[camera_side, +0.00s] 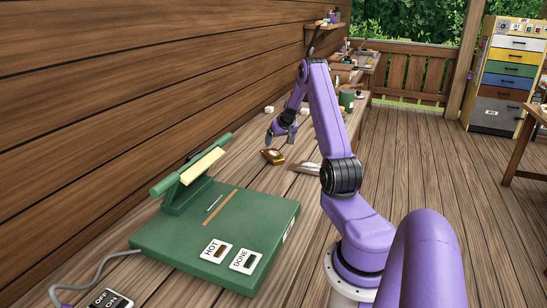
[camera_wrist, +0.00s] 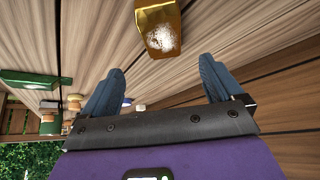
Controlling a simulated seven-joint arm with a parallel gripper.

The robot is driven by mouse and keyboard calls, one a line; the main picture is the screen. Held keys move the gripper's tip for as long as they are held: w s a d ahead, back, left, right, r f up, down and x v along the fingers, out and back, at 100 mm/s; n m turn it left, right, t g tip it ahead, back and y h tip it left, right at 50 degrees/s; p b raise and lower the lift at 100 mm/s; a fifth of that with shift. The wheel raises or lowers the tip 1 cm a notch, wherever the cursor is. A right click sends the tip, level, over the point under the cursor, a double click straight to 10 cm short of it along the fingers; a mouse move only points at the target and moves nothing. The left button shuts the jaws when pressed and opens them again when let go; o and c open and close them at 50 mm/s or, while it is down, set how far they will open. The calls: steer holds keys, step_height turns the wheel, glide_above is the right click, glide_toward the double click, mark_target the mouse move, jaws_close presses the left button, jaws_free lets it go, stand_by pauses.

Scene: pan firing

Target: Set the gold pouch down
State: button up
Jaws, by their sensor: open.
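The gold pouch (camera_side: 273,156) lies on the wooden bench, under and slightly in front of my gripper in the side view. In the wrist view the gold pouch (camera_wrist: 158,12) sits at the top edge, partly cut off, with a whitish, shiny patch on it. My gripper (camera_side: 281,136) is above the bench with its fingers pointing down. In the wrist view my gripper (camera_wrist: 161,72) has its two blue-grey fingers wide apart with nothing between them. The pouch lies beyond the fingertips and looks apart from them.
A green press (camera_side: 160,240) with labels "HOT" and "DONE" stands nearer on the bench. A pale object (camera_side: 305,167) lies beside my arm. A green cup (camera_side: 346,98) and small items stand farther back. Bare planks lie between the press and the pouch.

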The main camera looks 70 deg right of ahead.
mark_target(273, 152)
steer(key=x, duration=0.4)
steer(key=shift+w+d+f, duration=0.1)
steer(key=shift+w+f, duration=0.05)
steer(key=shift+f, duration=0.05)
steer(key=shift+w+x, duration=0.15)
steer(key=shift+x, duration=1.15)
steer(key=shift+w+x, duration=0.15)
steer(key=shift+x, duration=1.15)
steer(key=shift+r, duration=0.15)
steer(key=c, duration=1.3)
